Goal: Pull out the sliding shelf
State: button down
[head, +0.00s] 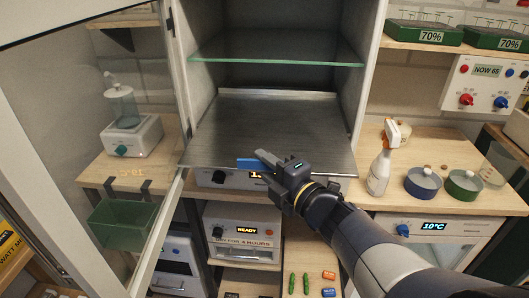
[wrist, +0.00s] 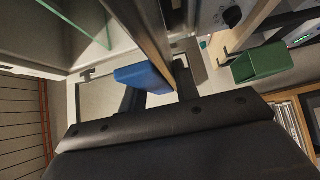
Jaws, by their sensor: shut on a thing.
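The sliding shelf (head: 290,125) is a flat grey metal plate low in the open cabinet, below a glass shelf. Its front edge reaches the cabinet's front opening, and it carries nothing. A blue handle (head: 248,163) sits at its front edge, left of centre. My gripper (head: 268,160) is at this edge, shut on the blue handle, with the arm coming from the lower right. In the wrist view the blue handle (wrist: 143,78) shows by the dark fingers (wrist: 160,95); the exact contact is partly hidden.
The glass door (head: 90,130) stands open at the left. A glass shelf (head: 280,48) is above the metal plate. A white spray bottle (head: 381,165) and two round dishes stand on the wooden counter (head: 430,150) at the right. A device reading READY (head: 243,230) is below.

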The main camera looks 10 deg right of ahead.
jog(key=shift+s+a+r, duration=0.2)
jog(key=shift+s+r, duration=0.3)
jog(key=shift+s, duration=0.05)
jog(key=c, duration=1.2)
grip_release()
jog(key=shift+f, duration=0.15)
jog(key=shift+f, duration=0.15)
jog(key=shift+s, duration=0.1)
